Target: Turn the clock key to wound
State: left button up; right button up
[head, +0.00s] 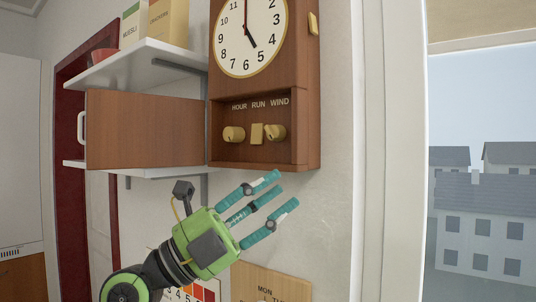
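The wooden wall clock (217,88) has a round white dial and a lower recess lettered HOUR, RUN and WIND. A brass key-like knob (275,132) sits below WIND and looks tilted. A round brass knob (234,134) is below HOUR, and an upright brass piece (257,134) is below RUN. The recess's wooden door (145,130) with a white handle stands open to the left. My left gripper (284,189) is below the clock, its teal fingers spread and empty, pointing up and right, apart from the knobs. My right gripper is out of view.
White shelves (135,64) hold boxes (168,24) and a red bowl (103,55) at the upper left, beside the open door. A window (480,150) is on the right. Bare wall lies right of my gripper.

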pick_arm(q)
notch_tip(320, 180, up, 2)
jog(key=d+m+y, duration=0.2)
jog(key=n+t+y, duration=0.3)
jog(key=t+y, duration=0.3)
jog(key=y, duration=0.4)
send_near(268, 133)
jog(key=x, duration=0.3)
jog(key=p+x, duration=0.4)
jog(key=x, duration=0.2)
jog(key=shift+r, duration=0.15)
jog(key=shift+w+d+p, duration=0.3)
jog(key=shift+w+p, duration=0.05)
jog(key=shift+c, duration=0.4)
grip_shut()
